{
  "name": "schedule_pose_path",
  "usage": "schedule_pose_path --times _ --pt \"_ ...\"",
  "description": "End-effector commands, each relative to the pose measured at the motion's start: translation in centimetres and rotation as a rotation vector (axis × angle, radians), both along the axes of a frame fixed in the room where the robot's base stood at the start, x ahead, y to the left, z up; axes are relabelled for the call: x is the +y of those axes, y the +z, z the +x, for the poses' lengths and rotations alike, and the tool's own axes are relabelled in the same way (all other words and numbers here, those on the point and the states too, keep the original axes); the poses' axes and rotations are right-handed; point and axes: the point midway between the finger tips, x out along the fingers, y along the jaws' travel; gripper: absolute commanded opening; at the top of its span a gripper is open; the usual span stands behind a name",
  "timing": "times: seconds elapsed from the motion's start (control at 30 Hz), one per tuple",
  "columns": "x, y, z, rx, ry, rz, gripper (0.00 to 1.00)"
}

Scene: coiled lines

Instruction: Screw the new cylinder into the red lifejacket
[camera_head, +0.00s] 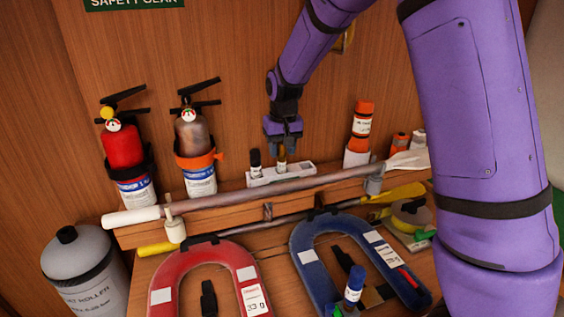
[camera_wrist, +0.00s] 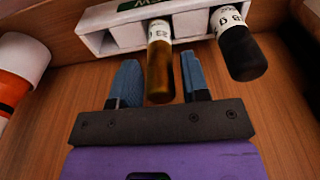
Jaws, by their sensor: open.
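The red lifejacket (camera_head: 170,272) lies on the bench at the front left, curved end away from me, with white patches and a label. A small black clip (camera_head: 208,298) sits inside its curve. A white rack (camera_head: 268,180) on the shelf holds a brass-coloured cylinder (camera_head: 282,161) and a black cylinder (camera_head: 255,163). My gripper (camera_head: 283,137) is above the brass cylinder. In the wrist view, the open fingers (camera_wrist: 158,85) stand either side of the brass cylinder (camera_wrist: 160,60), with narrow gaps. The black cylinder (camera_wrist: 240,52) is outside the fingers. The rack's green label is mostly cut off.
A blue lifejacket (camera_head: 310,265) lies right of the red one, with a blue-capped bottle (camera_head: 353,285) near it. A long pole (camera_head: 250,195) runs in front of the rack. Two extinguishers (camera_head: 122,145) (camera_head: 190,135) stand left, orange flares (camera_head: 361,125) right. My arm covers the far right.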

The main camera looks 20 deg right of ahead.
Motion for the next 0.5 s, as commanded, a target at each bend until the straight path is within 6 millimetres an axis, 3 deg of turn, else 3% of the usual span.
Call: schedule_pose_path --times 0.27,0.43,0.5 --pt "0.01 -0.07 0.00 0.000 0.000 0.000 0.42" --pt "0.01 -0.06 -0.01 0.000 0.000 0.000 0.04" --pt "0.01 -0.04 0.00 0.000 0.000 0.000 0.04"
